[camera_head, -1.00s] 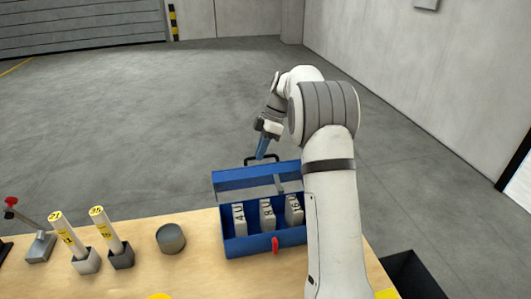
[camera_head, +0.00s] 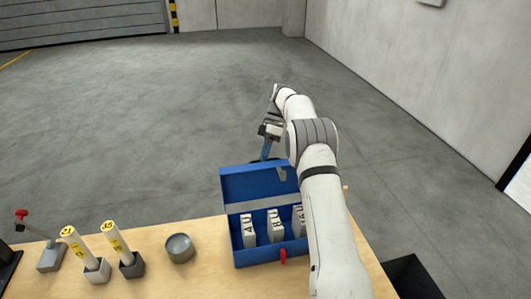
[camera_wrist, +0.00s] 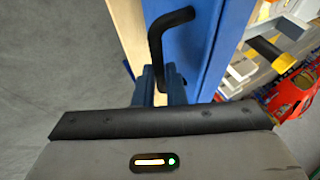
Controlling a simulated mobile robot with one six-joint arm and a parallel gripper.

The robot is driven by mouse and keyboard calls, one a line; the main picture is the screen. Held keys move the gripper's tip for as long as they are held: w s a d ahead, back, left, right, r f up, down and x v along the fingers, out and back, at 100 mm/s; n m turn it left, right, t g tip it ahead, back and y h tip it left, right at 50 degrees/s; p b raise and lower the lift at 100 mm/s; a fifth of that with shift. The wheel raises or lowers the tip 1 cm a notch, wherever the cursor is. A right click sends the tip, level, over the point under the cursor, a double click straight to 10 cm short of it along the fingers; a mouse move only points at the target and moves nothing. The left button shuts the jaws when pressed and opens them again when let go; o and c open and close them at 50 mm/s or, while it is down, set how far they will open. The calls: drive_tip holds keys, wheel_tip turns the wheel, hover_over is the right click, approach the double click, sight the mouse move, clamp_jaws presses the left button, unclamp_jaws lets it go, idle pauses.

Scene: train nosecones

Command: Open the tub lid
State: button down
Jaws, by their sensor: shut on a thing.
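The blue tub (camera_head: 240,256) stands on the wooden table with its lid (camera_head: 255,184) raised, standing up along the far side. Several grey numbered blocks show inside it, with a red latch (camera_head: 283,254) on the front. My gripper (camera_head: 266,151) is behind the lid's top edge, its blue fingers pointing down. In the wrist view, the blue fingers (camera_wrist: 160,84) are shut at the bent black handle (camera_wrist: 156,42) on the blue lid face. The exact grip is partly hidden by the gripper body. My arm covers the tub's right end in the head view.
Left of the tub are a grey round cup (camera_head: 179,249), two white cylinders with yellow labels (camera_head: 83,254) in holders, and a red-topped clamp (camera_head: 48,257). A dark bin (camera_head: 412,278) stands right of the table. The floor beyond is clear.

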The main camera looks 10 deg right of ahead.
drive_tip(key=shift+s+d+f, duration=0.1)
drive_tip(key=shift+f, duration=0.35)
drive_tip(key=c, duration=1.8)
unclamp_jaws()
drive_tip(key=shift+c, duration=0.2)
drive_tip(key=o, duration=0.4)
drive_tip(key=shift+r, duration=0.2)
drive_tip(key=shift+c, duration=0.2)
drive_tip(key=shift+r, duration=0.1)
wheel_tip(320, 180, up, 10)
drive_tip(key=shift+c, duration=0.5)
